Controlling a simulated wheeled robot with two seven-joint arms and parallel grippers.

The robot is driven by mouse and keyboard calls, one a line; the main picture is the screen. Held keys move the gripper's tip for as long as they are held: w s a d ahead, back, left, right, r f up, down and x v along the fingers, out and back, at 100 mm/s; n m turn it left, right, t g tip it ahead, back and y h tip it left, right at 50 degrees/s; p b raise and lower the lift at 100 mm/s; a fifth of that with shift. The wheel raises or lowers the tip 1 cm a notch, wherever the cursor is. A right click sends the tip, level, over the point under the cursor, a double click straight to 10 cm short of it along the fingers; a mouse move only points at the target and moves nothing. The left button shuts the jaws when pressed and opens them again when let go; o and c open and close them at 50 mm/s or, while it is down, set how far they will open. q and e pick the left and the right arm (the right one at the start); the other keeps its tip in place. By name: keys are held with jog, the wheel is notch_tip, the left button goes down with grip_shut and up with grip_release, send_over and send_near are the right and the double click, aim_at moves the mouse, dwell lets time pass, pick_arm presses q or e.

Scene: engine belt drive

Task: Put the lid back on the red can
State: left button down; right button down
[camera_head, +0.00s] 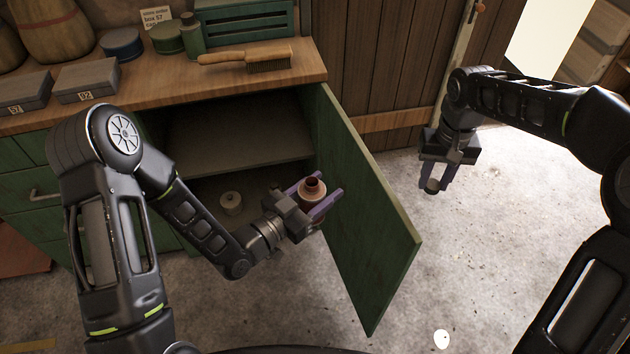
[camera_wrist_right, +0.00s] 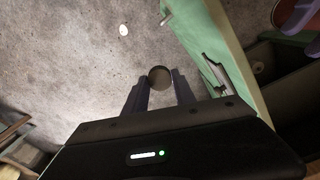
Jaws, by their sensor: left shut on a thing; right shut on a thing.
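The red can (camera_head: 313,186) is open at the top, with a narrow dark neck, and is held roughly upright. My left gripper (camera_head: 323,202) is shut around it, in front of the open cabinet door. My right gripper (camera_head: 434,190) is shut on a small round lid (camera_head: 432,185), with its fingers pointing down over the floor to the right of the door. In the right wrist view the lid (camera_wrist_right: 159,77) shows as a dark disc between the fingertips. The lid is well apart from the can.
The green cabinet door (camera_head: 365,215) stands open between my grippers. The wooden worktop (camera_head: 160,88) holds a brush (camera_head: 245,60), boxes and tins. A white disc (camera_head: 442,339) lies on the concrete floor, which is otherwise clear.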

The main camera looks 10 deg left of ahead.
jog(key=a+r+n, duration=0.1)
jog(key=a+r, duration=0.2)
jog(key=a, duration=0.4)
jog(key=a+r+n, duration=0.1)
jog(key=a+r, duration=0.2)
jog(key=a, duration=0.4)
notch_tip(320, 180, up, 5)
jog(key=n, duration=0.2)
send_over(312, 181)
jog(key=shift+a+f, duration=0.1)
jog(key=shift+f, duration=0.05)
jog(key=shift+f, duration=0.1)
jog(key=shift+f, duration=1.95)
jog(key=shift+f, duration=0.85)
jog(key=shift+f, duration=0.6)
